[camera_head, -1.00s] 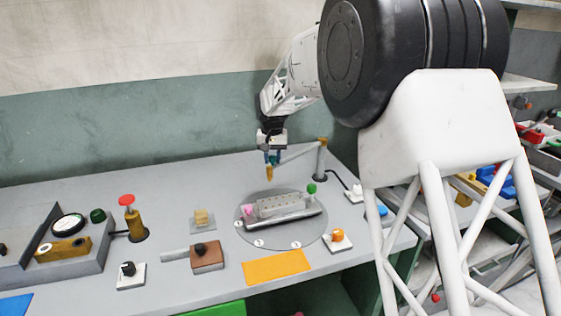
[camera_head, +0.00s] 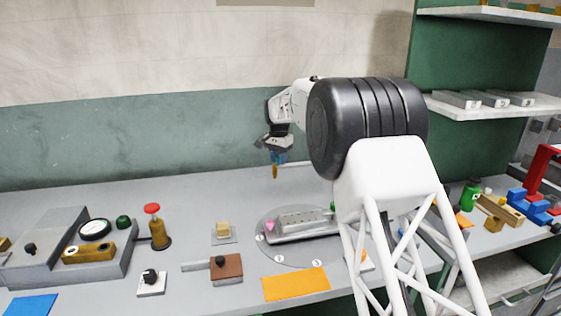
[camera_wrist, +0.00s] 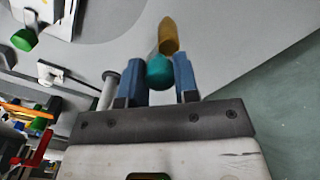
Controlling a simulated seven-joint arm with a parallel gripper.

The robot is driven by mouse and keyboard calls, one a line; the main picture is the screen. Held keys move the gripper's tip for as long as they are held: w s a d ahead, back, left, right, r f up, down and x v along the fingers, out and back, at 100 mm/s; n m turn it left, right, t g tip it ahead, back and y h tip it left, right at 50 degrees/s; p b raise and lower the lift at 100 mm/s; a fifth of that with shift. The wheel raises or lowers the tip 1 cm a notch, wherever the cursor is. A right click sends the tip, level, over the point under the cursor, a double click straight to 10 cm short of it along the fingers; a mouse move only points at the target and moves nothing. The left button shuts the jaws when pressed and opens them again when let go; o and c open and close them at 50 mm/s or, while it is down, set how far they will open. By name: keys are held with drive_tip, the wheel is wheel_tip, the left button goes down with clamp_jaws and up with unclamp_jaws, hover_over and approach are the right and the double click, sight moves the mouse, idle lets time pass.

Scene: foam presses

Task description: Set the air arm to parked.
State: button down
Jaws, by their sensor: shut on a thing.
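The air arm's thin grey bar (camera_head: 298,163) runs nearly level to the left from behind my own arm. A brass nozzle (camera_head: 275,172) hangs at its end, above the bench behind the turntable (camera_head: 283,257). My gripper (camera_head: 273,157) is shut on the air arm's teal round grip. In the wrist view, the teal grip (camera_wrist: 158,72) sits between the blue fingers, with the brass nozzle (camera_wrist: 168,37) just beyond it. A grey post (camera_wrist: 108,90) stands to the left there. In the head view my arm hides the post.
The turntable carries a grey metal mould (camera_head: 300,224). In front lie an orange mat (camera_head: 296,285) and a brown block with a black knob (camera_head: 227,267). A red-topped brass post (camera_head: 158,235) stands left. The bench's back strip near the green wall (camera_head: 150,140) is clear.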

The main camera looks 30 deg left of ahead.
drive_tip(key=shift+w+a+r, duration=0.15)
drive_tip(key=shift+w+a, duration=0.05)
drive_tip(key=c, duration=0.9)
unclamp_jaws()
drive_tip(key=shift+o, duration=0.2)
drive_tip(key=shift+r, duration=3.8)
